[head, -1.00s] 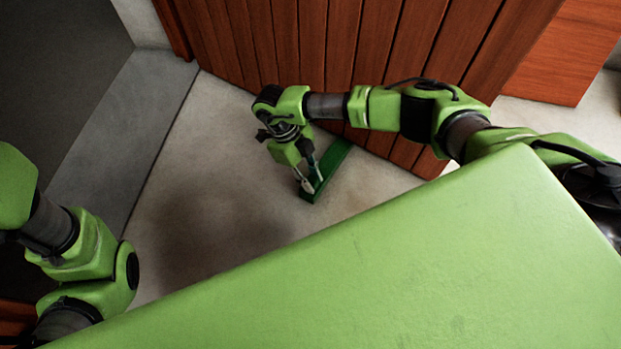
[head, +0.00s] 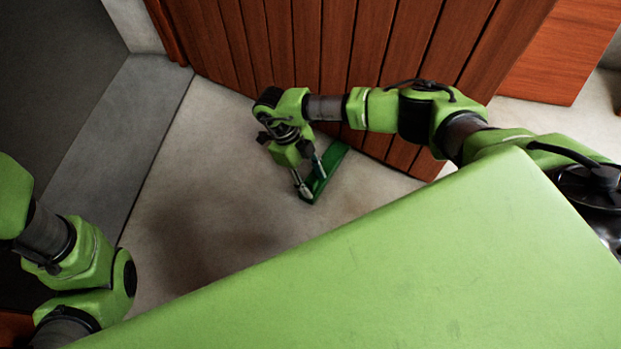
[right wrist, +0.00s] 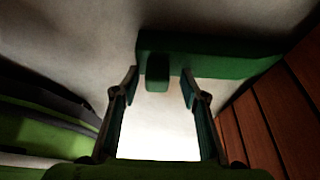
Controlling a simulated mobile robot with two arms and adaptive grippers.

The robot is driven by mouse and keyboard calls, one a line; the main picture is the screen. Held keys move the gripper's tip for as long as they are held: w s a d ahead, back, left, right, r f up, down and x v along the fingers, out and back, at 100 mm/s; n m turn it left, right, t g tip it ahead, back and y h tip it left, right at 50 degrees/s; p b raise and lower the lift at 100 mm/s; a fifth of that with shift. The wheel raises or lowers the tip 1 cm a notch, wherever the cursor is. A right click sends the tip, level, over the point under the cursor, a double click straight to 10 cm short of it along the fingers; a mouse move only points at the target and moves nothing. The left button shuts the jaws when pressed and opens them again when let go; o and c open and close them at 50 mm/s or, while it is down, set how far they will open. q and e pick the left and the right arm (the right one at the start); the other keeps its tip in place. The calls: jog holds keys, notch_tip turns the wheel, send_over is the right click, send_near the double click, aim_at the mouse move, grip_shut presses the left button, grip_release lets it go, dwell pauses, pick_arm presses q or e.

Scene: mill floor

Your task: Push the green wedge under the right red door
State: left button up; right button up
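The green wedge (head: 335,158) lies on the floor, its far end close to the bottom edge of the red plank door (head: 330,45). I cannot tell whether that end is under the door. My right gripper (head: 312,183) is low over the wedge's near end. In the right wrist view my right gripper (right wrist: 159,78) is open, its fingers apart on either side of a small green block on the wedge (right wrist: 210,55), with gaps on both sides. The door's planks (right wrist: 270,115) show at right there. My left arm is at the lower left; its gripper is out of frame.
A grey stone sill (head: 120,140) runs along the left beside a dark floor. Another red panel (head: 560,50) stands at the upper right. The pale floor (head: 220,190) left of the wedge is clear.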

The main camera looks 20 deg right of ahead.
jog(key=shift+a+r, duration=0.15)
jog(key=shift+w+r, duration=0.15)
jog(key=shift+r, duration=0.1)
jog(key=v, duration=1.1)
jog(key=shift+r, duration=0.2)
jog(key=shift+a, duration=0.1)
